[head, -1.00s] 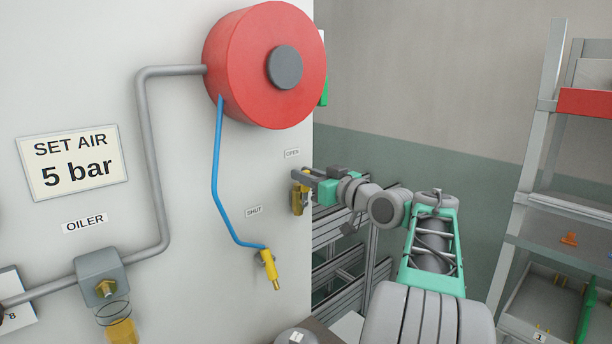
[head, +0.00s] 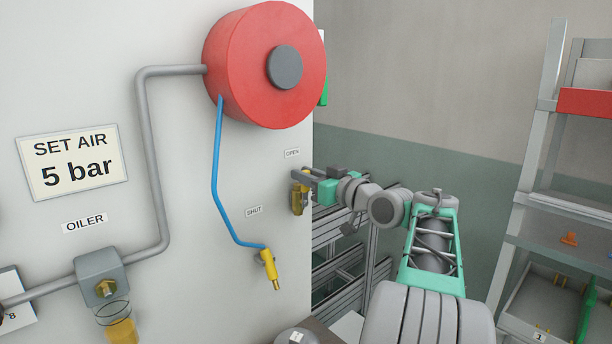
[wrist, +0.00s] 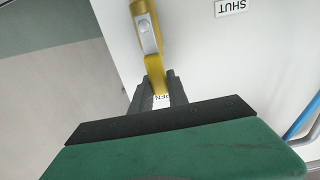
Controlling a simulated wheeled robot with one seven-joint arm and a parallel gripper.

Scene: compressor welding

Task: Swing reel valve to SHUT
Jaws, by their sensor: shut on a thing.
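The yellow reel valve (head: 298,200) is on the right edge of the pale panel, under the red hose reel (head: 264,66). Its yellow lever (wrist: 158,78) points toward the OPEN label (head: 292,153), which is partly hidden between the fingers in the wrist view (wrist: 161,101). My gripper (head: 299,174) is at the valve's upper end. In the wrist view my gripper (wrist: 159,86) is shut on the lever, a finger on each side. The SHUT label (head: 254,211) is left of the valve and lower; it also shows in the wrist view (wrist: 232,7).
A blue hose (head: 216,165) hangs from the reel to a yellow nozzle (head: 269,269), left of the valve. A grey pipe (head: 152,160) and the oiler (head: 100,275) are farther left. A shelf rack (head: 530,190) stands at right.

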